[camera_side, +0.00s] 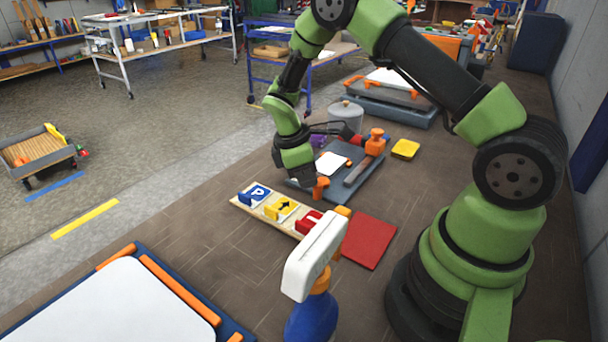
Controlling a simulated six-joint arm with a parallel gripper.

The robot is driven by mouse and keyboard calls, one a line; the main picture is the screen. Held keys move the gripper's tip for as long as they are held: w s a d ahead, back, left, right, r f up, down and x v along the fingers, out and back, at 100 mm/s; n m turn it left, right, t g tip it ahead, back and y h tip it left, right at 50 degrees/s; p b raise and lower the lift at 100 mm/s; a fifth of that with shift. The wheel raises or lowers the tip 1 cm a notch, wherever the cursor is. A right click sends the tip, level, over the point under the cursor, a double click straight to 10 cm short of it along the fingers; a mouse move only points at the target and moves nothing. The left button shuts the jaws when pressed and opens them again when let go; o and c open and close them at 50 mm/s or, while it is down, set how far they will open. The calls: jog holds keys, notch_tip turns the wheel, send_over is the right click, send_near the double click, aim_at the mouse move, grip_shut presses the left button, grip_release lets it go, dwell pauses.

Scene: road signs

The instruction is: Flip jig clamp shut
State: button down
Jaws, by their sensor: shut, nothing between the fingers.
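A grey jig plate (352,187) lies on the brown bench with a white sheet (329,163) on it. An orange clamp piece (320,188) stands at its near left edge. I cannot tell clearly whether it is up or folded down. My gripper (307,179) is shut and empty, pointing down at the plate's left edge, right beside the orange piece. I cannot tell whether they touch. The gripper and wrist hide the plate's left part.
A mallet with an orange head (375,142) lies on the plate's right side. A wooden strip with sign tiles (257,193) lies in front. A spray bottle (314,258), red square (369,241), yellow square (405,149) and grey pot (345,116) stand around.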

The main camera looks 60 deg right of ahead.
jog(key=shift+s+n, duration=0.25)
jog(key=shift+n, duration=0.25)
jog(key=s+n, duration=0.1)
jog(key=n, duration=0.2)
jog(key=shift+s+d+t+h, duration=0.25)
jog(key=shift+s+t+h, duration=0.1)
jog(key=shift+t+h, duration=0.05)
jog(key=s+n, duration=0.1)
jog(key=n, duration=0.1)
jog(key=d+n+t, duration=0.1)
jog(key=n, duration=0.1)
jog(key=shift+s+d, duration=0.15)
jog(key=shift+s, duration=0.25)
jog(key=shift+s+d, duration=0.55)
jog(key=shift+d, duration=0.15)
jog(key=shift+s+d, duration=0.15)
jog(key=shift+d, duration=0.1)
jog(key=shift+a, duration=0.5)
jog(key=a, duration=0.1)
jog(key=a+r, duration=0.1)
jog(key=a, duration=0.1)
jog(key=shift+s, duration=0.1)
jog(key=v, duration=1)
jog(key=shift+s, duration=0.3)
